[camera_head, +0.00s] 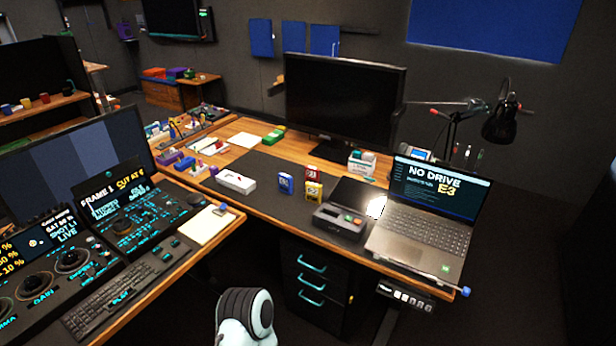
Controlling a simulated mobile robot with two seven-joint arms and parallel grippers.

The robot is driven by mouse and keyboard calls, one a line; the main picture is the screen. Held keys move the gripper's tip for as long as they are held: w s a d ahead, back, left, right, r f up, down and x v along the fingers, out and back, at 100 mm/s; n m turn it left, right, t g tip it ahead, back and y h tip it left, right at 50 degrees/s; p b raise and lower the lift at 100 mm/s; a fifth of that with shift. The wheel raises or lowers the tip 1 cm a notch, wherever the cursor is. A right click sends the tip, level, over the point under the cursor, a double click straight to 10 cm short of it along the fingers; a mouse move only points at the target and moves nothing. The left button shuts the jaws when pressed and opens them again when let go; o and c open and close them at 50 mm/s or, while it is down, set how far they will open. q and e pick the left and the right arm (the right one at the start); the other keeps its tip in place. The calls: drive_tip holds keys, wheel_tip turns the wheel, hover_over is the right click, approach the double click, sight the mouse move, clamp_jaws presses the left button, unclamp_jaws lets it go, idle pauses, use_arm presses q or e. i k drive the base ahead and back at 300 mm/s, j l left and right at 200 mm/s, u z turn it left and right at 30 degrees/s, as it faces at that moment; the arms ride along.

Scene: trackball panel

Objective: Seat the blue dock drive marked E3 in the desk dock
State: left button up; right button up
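The blue drive (285,184) stands upright on the dark desk mat; its small label is too small to read for certain. A red drive (312,174) and a yellow drive (314,192) stand close to its right. The laptop (428,210) screen reads "NO DRIVE E3". Neither of my grippers is in view.
A large monitor (343,97) stands behind the drives. A white box (236,181) lies left of them, and a container (361,162) stands behind the dock. A lamp (502,122) overhangs at right. The mat (262,165) is largely clear. A control panel (150,222) fills the left.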

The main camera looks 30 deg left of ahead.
sight(330, 218)
drive_tip(key=u, duration=1.25)
